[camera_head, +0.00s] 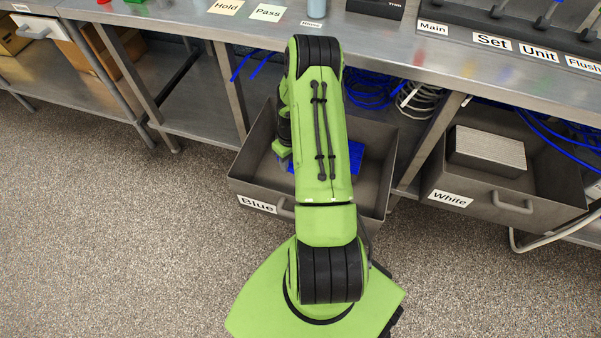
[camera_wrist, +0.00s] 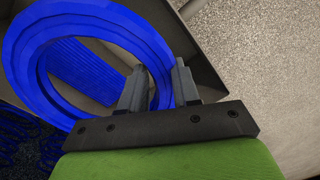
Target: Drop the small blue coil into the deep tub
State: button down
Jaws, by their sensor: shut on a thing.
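A blue coil (camera_wrist: 24,62) fills the left of the wrist view as a ring. My gripper (camera_wrist: 160,72) is shut on its rim, with one finger inside the ring and one outside. In the head view my arm hides the coil and most of the gripper. The gripper is above a grey open tub labelled Blue (camera_head: 245,186), and the coil looks clear of its floor. A ribbed blue piece (camera_wrist: 85,70) shows through the ring, and blue also shows in the tub beside my arm (camera_head: 356,157).
Right of it stands a grey tub labelled White (camera_head: 480,207), holding a grey ribbed box (camera_head: 487,150). A metal workbench (camera_head: 385,50) stands behind, with blue and white tubing (camera_head: 372,88) on its lower shelf. Speckled floor (camera_head: 110,230) is clear at left.

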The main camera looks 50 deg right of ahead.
notch_tip(320, 180, down, 9)
jog(key=s+d+b, duration=0.2)
jog(key=b, duration=0.3)
jog(key=shift+s+d+f, duration=0.2)
jog(key=shift+d, duration=0.2)
jog(key=c, duration=0.7)
grip_release()
jog(key=shift+r, duration=0.1)
jog(key=shift+c, duration=0.2)
notch_tip(320, 180, up, 16)
jog(key=d+p, duration=0.1)
jog(key=p, duration=0.4)
jog(key=shift+p, duration=0.3)
